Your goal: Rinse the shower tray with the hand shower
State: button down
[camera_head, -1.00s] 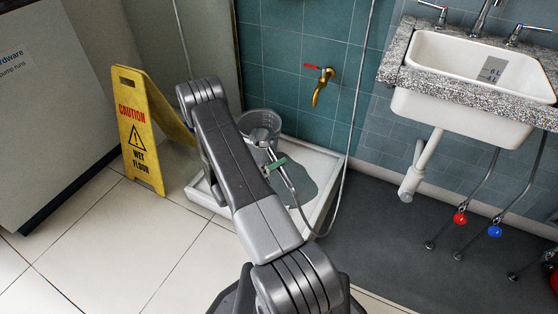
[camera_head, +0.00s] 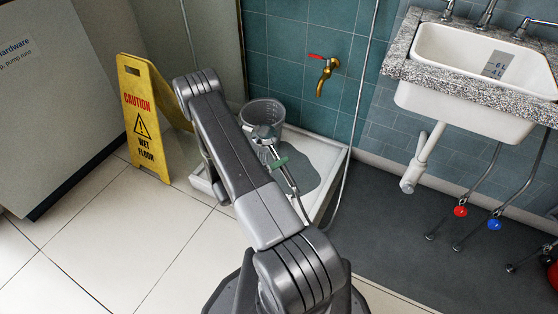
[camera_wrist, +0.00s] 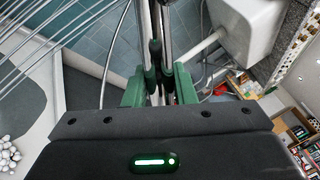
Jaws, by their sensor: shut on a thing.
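The white shower tray (camera_head: 337,166) lies on the floor against the teal tiled wall, with a darker grey wet-looking patch (camera_head: 306,175) on it. My gripper (camera_head: 279,163), with green fingers, is over the tray and shut on the chrome hand shower (camera_head: 290,181). In the wrist view my gripper (camera_wrist: 158,88) grips the chrome handle (camera_wrist: 167,32) between both fingers. The shower head's face is hidden. Thin grey lines (camera_wrist: 45,48) fan across the wrist view's upper left; I cannot tell whether they are water jets. A pale lumpy heap (camera_wrist: 8,154) shows at its lower left.
The shower hose (camera_head: 345,185) loops along the tray's right side. A brass tap (camera_head: 324,77) is on the wall. A yellow caution sign (camera_head: 142,118) stands left, a sink (camera_head: 470,75) right. Front floor is clear.

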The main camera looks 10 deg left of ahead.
jog(key=s+d+b, duration=0.3)
jog(key=s+d, duration=0.1)
jog(key=d, duration=0.8)
jog(key=shift+s+d, duration=0.15)
jog(key=shift+s, duration=0.05)
dwell(1.6)
dwell(1.5)
